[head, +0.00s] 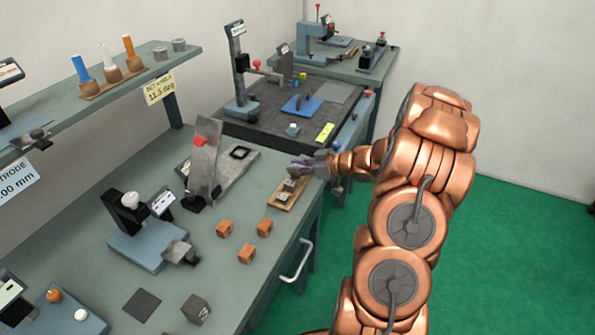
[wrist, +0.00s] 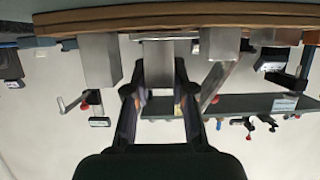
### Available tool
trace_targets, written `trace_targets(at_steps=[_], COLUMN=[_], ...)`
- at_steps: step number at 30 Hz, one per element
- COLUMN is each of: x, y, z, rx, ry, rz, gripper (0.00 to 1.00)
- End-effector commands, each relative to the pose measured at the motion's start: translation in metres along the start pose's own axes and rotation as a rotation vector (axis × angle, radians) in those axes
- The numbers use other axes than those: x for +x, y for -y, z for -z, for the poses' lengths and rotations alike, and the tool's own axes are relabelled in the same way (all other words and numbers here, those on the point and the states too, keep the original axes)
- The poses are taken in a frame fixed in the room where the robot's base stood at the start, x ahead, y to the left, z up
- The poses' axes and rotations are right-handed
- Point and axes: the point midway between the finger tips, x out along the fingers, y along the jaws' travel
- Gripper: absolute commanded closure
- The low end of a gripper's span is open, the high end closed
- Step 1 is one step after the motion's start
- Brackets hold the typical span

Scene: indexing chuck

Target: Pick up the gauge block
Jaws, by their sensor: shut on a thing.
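A wooden tray (head: 291,206) holding small grey metal gauge blocks (head: 283,196) lies near the right edge of the green-grey bench. My gripper (head: 298,167) is at the tray's far end in the head view. In the wrist view, which appears upside down, the tray (wrist: 200,15) runs along the top. My gripper (wrist: 159,72) is shut on the middle gauge block (wrist: 158,58), with a finger on each side. Another block (wrist: 100,60) shows to its left and one (wrist: 220,43) to its right. Whether the held block touches the tray is unclear.
Several orange-brown cubes (head: 246,253) stand on the bench nearer the camera. A tilted grey plate fixture (head: 205,155) with a red knob stands left of the tray. A dark surface plate (head: 270,130) with instruments is behind. Green floor (head: 510,250) is clear at right.

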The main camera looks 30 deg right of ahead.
Motion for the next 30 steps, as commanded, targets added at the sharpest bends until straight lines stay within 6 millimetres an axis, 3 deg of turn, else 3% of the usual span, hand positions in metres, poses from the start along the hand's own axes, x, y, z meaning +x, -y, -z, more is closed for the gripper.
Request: trace_targets(at_steps=[6,21,30], x=[-0.014,-0.097,-0.129], y=[0.001,0.057,0.078], z=[0.018,-0.008,-0.015], rx=[-0.003,0.000,-0.001], ry=[0.002,0.002,0.001], rz=[-0.004,-0.005,-0.003], gripper=[1.00,1.00,1.00])
